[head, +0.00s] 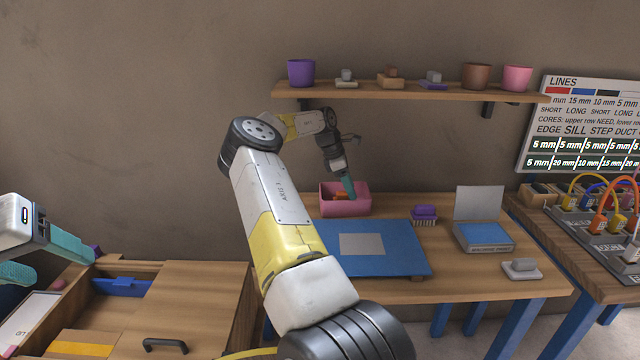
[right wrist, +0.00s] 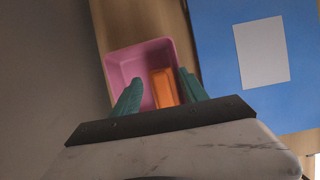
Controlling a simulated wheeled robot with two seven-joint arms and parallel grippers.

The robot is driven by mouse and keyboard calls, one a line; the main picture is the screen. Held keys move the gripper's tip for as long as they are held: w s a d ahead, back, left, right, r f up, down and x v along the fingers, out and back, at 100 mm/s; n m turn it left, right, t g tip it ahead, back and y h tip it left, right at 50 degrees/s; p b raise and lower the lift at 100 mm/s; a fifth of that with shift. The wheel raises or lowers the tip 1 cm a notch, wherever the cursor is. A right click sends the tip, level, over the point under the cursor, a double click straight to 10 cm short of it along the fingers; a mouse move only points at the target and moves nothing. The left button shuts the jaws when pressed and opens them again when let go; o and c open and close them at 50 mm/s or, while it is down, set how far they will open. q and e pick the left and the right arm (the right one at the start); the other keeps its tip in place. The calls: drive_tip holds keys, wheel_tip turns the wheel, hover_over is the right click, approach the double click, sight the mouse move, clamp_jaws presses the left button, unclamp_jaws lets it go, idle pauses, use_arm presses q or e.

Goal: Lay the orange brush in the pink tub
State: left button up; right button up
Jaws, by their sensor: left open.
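The pink tub (head: 345,209) stands at the back of the middle table; it also shows in the right wrist view (right wrist: 120,63). The orange brush (right wrist: 164,88) shows inside the tub's outline, towards its right side, and its near end is hidden by my gripper. In the head view only a bit of orange (head: 341,195) shows above the tub's rim. My right gripper (head: 349,187) points down at the tub. Its teal fingers (right wrist: 158,94) are apart on either side of the brush, with a gap showing to the left. My left gripper (head: 45,259) is open and empty at the far left.
A blue mat (head: 405,250) with a grey rectangle lies in front of the tub. A purple brush (head: 424,213) and an open grey case (head: 482,233) are to the right. A shelf (head: 420,91) with pots runs above. A wooden drawer unit (head: 190,300) is at left.

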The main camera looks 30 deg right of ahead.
drive_tip(key=shift+s+a+f, duration=0.1)
drive_tip(key=shift+s+f, duration=0.1)
drive_tip(key=shift+f, duration=0.4)
drive_tip(key=shift+r, duration=0.25)
drive_tip(key=shift+w+a+r, duration=0.65)
drive_tip(key=shift+a+r, duration=0.15)
drive_tip(key=shift+a, duration=0.05)
drive_tip(key=w+a, duration=0.5)
drive_tip(key=a, duration=0.4)
drive_tip(key=shift+r, duration=0.2)
drive_tip(key=shift+a, duration=0.1)
